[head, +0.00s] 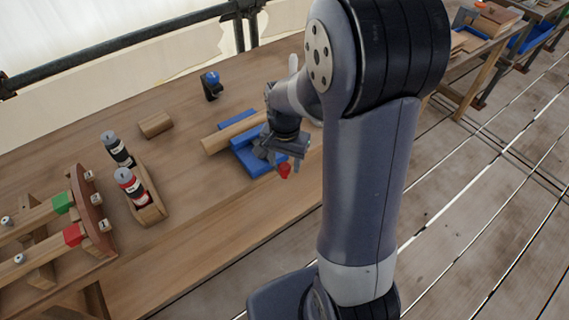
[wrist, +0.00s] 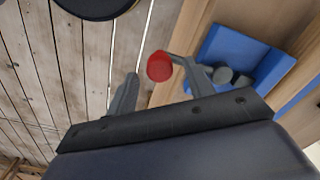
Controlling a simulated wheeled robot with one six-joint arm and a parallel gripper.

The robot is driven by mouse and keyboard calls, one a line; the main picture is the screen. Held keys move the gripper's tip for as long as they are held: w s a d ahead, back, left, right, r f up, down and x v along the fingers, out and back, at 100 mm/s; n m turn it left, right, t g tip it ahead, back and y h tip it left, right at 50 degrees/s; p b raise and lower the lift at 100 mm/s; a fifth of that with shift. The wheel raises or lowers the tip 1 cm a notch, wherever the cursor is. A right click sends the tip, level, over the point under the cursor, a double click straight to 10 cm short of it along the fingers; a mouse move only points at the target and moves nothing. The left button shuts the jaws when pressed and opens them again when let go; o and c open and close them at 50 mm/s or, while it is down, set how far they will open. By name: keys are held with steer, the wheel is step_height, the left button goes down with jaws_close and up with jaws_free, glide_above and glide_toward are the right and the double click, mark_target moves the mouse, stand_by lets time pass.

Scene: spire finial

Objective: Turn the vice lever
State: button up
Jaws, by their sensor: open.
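The blue vice (head: 252,158) sits near the front edge of the workbench, with a wooden rod (head: 233,132) lying across it. A red knob (head: 285,170), likely the end of the vice lever, shows at its front just below my gripper (head: 283,158). In the wrist view the red knob (wrist: 159,67) appears between my open fingers (wrist: 148,70), close to the right fingertip. I cannot tell whether they touch. The blue vice (wrist: 232,50) and grey round parts lie to the right there. The lever's shaft is mostly hidden by my finger.
A wooden holder (head: 152,211) with a black and a red bottle stands left on the bench (head: 215,200). A wooden block (head: 155,125) and a small blue-black item (head: 211,86) lie behind. A rack with green and red blocks is far left. Plank floor lies right.

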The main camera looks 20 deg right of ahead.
steer(key=shift+f, duration=1.2)
steer(key=shift+c, duration=0.4)
jaws_close()
